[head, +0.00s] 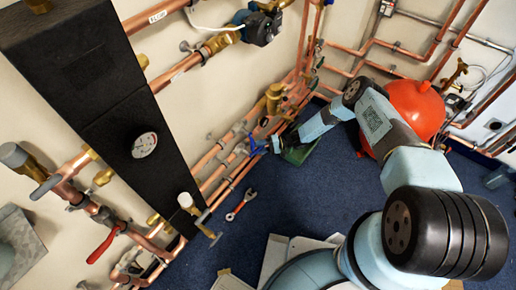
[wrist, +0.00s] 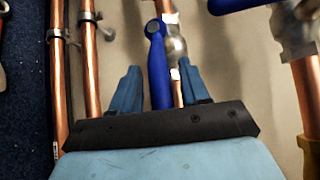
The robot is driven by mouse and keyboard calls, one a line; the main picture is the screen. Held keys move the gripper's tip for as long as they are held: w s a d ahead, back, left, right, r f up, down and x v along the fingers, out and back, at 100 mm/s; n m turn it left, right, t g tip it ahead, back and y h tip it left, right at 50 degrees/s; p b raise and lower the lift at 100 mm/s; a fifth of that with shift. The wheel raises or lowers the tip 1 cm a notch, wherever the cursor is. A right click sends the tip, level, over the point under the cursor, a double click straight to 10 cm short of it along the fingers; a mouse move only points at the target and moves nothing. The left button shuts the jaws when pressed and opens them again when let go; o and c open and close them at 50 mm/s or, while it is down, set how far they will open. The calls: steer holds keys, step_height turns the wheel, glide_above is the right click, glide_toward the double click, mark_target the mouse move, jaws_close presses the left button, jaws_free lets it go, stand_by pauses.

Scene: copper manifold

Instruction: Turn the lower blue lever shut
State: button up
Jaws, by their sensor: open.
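A blue lever (wrist: 157,65) on a silver valve (wrist: 175,46) lies between the two fingers of my gripper (wrist: 163,84) in the wrist view. The fingers are open on either side, with a gap to the lever on each side. A second blue lever (wrist: 238,4) shows at the top right, partly cut off, on another silver valve (wrist: 294,25). In the head view my gripper (head: 270,145) is at the wall pipes beside a blue lever (head: 250,141), small there.
Copper pipes (wrist: 90,70) with clamps run left of the lever in the wrist view. In the head view a black panel with a gauge (head: 144,145) is on the left, an orange-red tank (head: 414,108) behind my arm, and a red wrench (head: 241,204) on the blue floor.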

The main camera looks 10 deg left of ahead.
jaws_close()
